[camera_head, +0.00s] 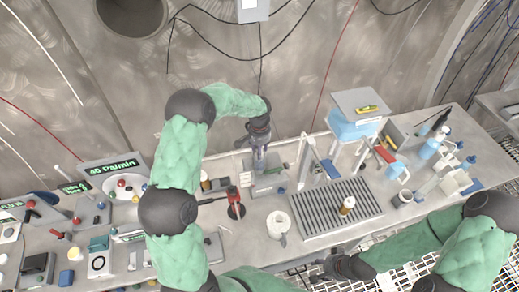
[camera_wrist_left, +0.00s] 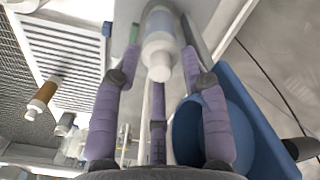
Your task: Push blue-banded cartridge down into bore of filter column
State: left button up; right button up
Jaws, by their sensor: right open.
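My left gripper (camera_head: 260,165) points down at the back middle of the bench, over a low grey fixture (camera_head: 270,187). In the left wrist view its purple fingers (camera_wrist_left: 160,45) close around a white cartridge (camera_wrist_left: 159,62) with a pale blue band. The cartridge's near end faces the camera. Its far end is hidden, so I cannot tell how deep it sits or see the filter column's bore. My right gripper (camera_head: 330,267) is open and empty at the bench's front edge.
A large blue round object (camera_wrist_left: 215,140) is close beside the left fingers. Instruments crowd the left; bottles stand right.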

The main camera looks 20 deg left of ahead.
pick_arm(q)
jog(key=shift+r, duration=0.1)
jog(key=shift+r, duration=0.2)
notch_tip(320, 180, up, 12)
jog(key=shift+b, duration=0.4)
jog(key=shift+f, duration=0.2)
dwell(0.3)
